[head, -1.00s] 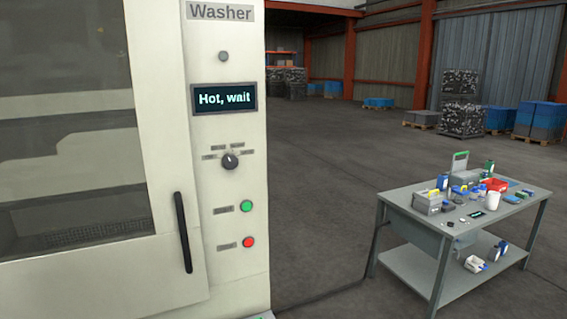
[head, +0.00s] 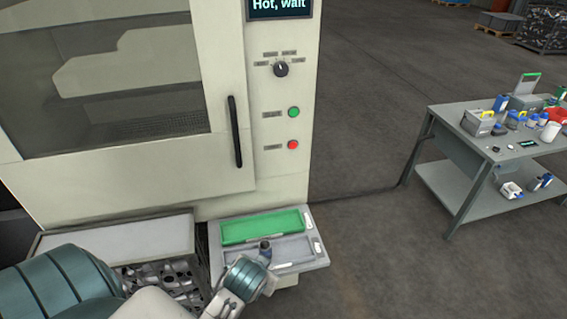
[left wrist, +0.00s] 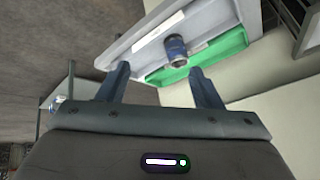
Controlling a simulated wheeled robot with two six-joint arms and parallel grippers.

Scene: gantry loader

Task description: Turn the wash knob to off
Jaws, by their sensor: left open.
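The wash knob (head: 281,69) is a round black dial with a light pointer mark on the washer's cream front panel, below the display (head: 280,7). Its mark points roughly up, slightly left. Several small labels sit in an arc above it, too small to read. My left gripper (left wrist: 160,68) is open and empty, its two blue-grey fingers apart. In the head view my left arm reaches low before the washer, well below the knob. The knob does not show in the left wrist view. My right gripper is not in view.
Green (head: 294,112) and red (head: 293,145) buttons sit below the knob; a black door handle (head: 235,132) is to their left. A shelf (head: 318,262) below holds green and grey trays and a small dark cylinder (head: 265,247). A workbench (head: 470,172) stands right, with clear floor between.

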